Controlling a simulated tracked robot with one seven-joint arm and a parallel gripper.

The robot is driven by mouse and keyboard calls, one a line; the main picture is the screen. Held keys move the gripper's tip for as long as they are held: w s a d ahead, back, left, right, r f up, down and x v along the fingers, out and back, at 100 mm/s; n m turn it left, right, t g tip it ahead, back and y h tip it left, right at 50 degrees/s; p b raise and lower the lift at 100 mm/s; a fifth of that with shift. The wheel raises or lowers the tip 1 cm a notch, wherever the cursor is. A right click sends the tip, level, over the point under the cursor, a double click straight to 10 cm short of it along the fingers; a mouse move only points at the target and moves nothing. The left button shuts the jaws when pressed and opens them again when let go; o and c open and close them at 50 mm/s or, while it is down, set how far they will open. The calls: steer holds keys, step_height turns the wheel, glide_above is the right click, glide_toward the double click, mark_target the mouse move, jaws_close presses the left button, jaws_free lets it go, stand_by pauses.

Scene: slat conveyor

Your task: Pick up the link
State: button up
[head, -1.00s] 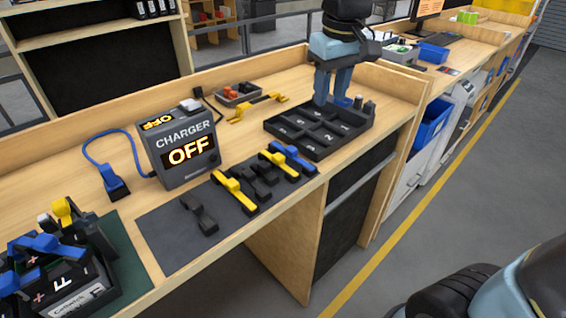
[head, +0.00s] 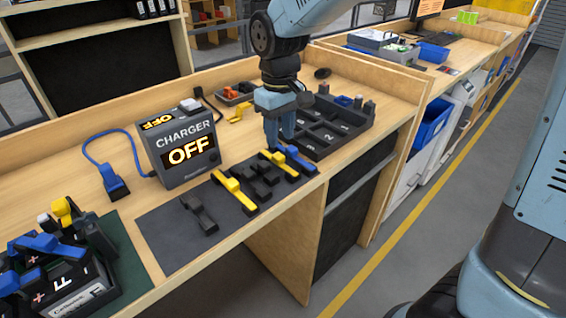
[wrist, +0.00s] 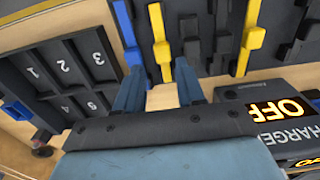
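Several links lie side by side on the dark mat (head: 172,238): a black link (head: 198,213), a yellow link (head: 235,193), black links (head: 259,176) close together, another yellow link (head: 279,164) and a blue link (head: 305,165) at the right end. My gripper (head: 283,148) points down at this right end, in front of part of the yellow and blue links. In the wrist view my gripper (wrist: 157,80) is open, with nothing between its fingers. The blue link (wrist: 128,38), yellow link (wrist: 158,40) and black link (wrist: 191,45) lie beyond the fingertips. Which link is meant, I cannot tell.
A numbered black tray (head: 335,135) stands right of the mat. The charger (head: 180,148), reading OFF, stands behind the mat, with a blue plug (head: 115,183) to its left. A battery (head: 75,285) with blue and yellow clamps stands at the lower left.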

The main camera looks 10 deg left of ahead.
mark_target(278, 156)
steer(key=shift+a+f, duration=0.15)
steer(key=shift+f, duration=1.35)
steer(key=shift+a+f, duration=0.1)
steer(key=shift+f, duration=1.35)
steer(key=shift+c, duration=0.4)
jaws_close()
